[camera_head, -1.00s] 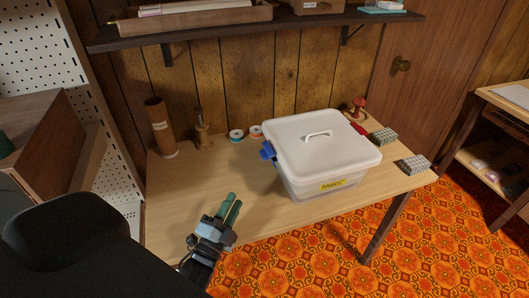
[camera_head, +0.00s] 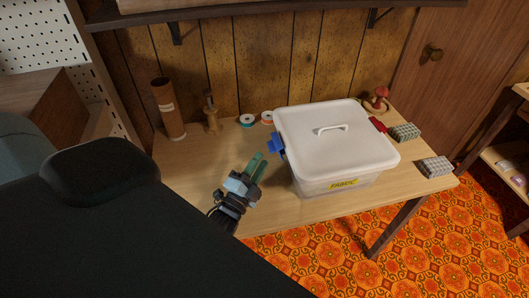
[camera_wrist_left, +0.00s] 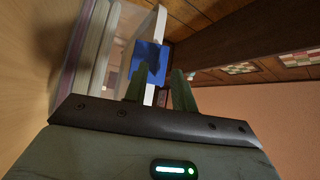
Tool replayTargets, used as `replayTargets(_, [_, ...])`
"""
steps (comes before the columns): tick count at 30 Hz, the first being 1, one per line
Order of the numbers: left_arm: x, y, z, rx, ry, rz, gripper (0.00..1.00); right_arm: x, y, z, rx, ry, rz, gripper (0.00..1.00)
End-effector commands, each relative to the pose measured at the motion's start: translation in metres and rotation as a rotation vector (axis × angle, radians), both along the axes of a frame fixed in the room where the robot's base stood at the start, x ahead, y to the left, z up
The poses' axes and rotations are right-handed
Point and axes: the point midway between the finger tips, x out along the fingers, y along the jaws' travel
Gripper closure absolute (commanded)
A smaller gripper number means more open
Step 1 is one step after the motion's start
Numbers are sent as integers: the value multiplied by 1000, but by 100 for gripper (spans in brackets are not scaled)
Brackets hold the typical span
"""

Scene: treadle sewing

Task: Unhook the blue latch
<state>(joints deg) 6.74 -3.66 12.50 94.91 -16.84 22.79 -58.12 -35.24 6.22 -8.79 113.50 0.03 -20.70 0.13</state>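The blue latch (camera_head: 277,145) sits on the left side of the white-lidded box (camera_head: 325,130), just under the lid's rim. A yellow label marks the box's front. My left gripper (camera_head: 258,160) is to the left of the box, its green fingers pointing up toward the latch. In the left wrist view the latch (camera_wrist_left: 150,57) shows just beyond the fingertips (camera_wrist_left: 161,72), mostly in line with the left finger. The fingers are apart with nothing between them. I cannot tell whether a fingertip touches the latch. My right gripper is not in view.
The box stands on a wooden table (camera_head: 190,170). A brown cylinder (camera_head: 168,108), a wooden stand (camera_head: 211,115) and thread spools (camera_head: 247,120) are behind. A red-topped object (camera_head: 379,98) and grey blocks (camera_head: 404,132) lie right. The table left of the box is mostly clear.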

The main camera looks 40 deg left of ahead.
Motion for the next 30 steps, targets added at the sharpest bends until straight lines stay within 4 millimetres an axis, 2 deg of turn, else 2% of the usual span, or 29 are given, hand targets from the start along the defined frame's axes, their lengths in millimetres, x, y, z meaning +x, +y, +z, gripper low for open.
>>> replayTargets(3, [18, 2, 8, 1, -4, -1, 74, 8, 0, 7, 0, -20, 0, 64])
replayTargets(9, [35, 4, 11, -1, -1, 0, 74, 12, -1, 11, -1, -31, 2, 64])
replayTargets(19, [39, 4, 10, 0, 2, -1, 74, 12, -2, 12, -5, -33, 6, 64])
replayTargets(20, [39, 4, 10, 0, 1, 0, 75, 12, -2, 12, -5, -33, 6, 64])
replayTargets(26, [39, 4, 10, 0, 1, 0, 100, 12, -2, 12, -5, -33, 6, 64])
replayTargets(30, [39, 4, 10, 0, 1, 0, 100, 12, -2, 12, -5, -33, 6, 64])
